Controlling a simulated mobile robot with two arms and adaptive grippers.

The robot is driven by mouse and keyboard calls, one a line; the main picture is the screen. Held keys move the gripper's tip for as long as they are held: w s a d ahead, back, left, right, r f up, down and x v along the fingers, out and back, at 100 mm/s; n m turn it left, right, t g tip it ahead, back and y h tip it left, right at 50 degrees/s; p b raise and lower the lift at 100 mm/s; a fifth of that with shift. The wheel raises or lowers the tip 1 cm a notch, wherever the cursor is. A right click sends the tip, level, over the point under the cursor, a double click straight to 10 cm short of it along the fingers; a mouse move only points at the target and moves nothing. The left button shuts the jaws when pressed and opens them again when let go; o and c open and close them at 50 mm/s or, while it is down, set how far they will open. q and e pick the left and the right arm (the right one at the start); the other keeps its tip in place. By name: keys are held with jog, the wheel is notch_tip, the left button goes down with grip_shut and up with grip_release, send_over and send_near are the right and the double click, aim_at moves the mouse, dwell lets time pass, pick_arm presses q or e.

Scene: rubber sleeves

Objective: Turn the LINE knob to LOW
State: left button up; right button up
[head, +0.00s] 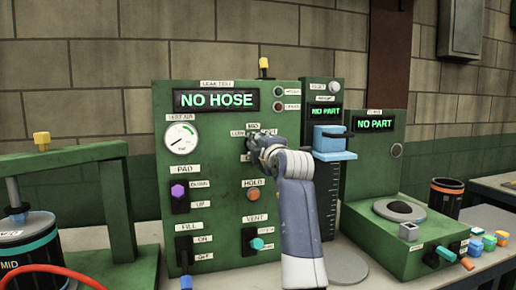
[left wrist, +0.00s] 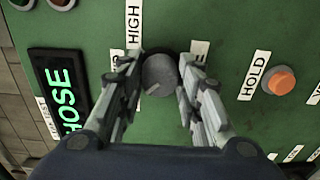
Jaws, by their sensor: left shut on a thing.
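The LINE knob (left wrist: 160,75) is a round grey knob on the green leak test panel (head: 215,215). A pale mark on its face points to the lower left in the left wrist view. My left gripper (head: 256,146) is at the panel, with one finger on each side of the knob, shut on it. In the left wrist view the gripper (left wrist: 158,85) frames the knob. A HIGH label (left wrist: 134,22) shows clear above left of the knob; other labels around it are partly hidden by the fingers. In the head view my gripper covers the knob. My right gripper is not in view.
The panel display (head: 216,100) reads NO HOSE. The orange HOLD button (head: 254,195) sits below my gripper. The purple PAD switch (head: 179,192), FILL switch (head: 186,282) and VENT switch (head: 257,243) are on the same panel. A blue block (head: 330,140) stands out to the right.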

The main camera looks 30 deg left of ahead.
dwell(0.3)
pick_arm(q)
jog(key=o, duration=1.1)
jog(key=shift+c, duration=0.2)
